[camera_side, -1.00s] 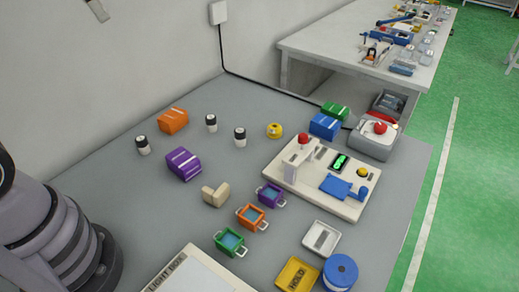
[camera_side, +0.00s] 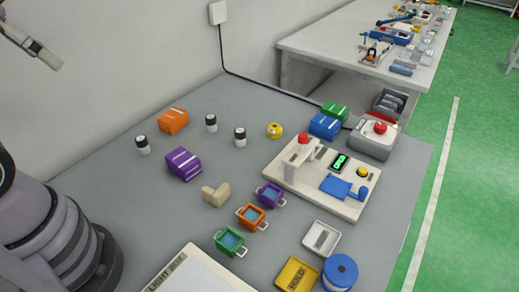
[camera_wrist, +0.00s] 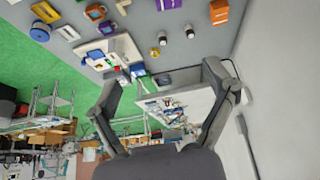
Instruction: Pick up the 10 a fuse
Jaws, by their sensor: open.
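I cannot pick out a fuse marked 10 A; no such label is readable. Three small black-and-white cylinders stand on the grey table in the side view: one at left (camera_side: 143,145), one at the back (camera_side: 211,123), one nearer the middle (camera_side: 240,137). Two cylinders also show in the wrist view, one (camera_wrist: 189,31) beside another (camera_wrist: 162,38). My gripper (camera_wrist: 161,73) is open and empty in the wrist view, its fingers wide apart. In the side view only a finger (camera_side: 33,45) shows at the top left, high above the table.
On the table (camera_side: 110,205) are an orange block (camera_side: 173,120), a purple block (camera_side: 184,163), a yellow round piece (camera_side: 275,130) and small handled trays (camera_side: 252,217). A cream fixture (camera_side: 345,206) stands at right. A light box (camera_side: 190,275) lies in front. A wall rises behind.

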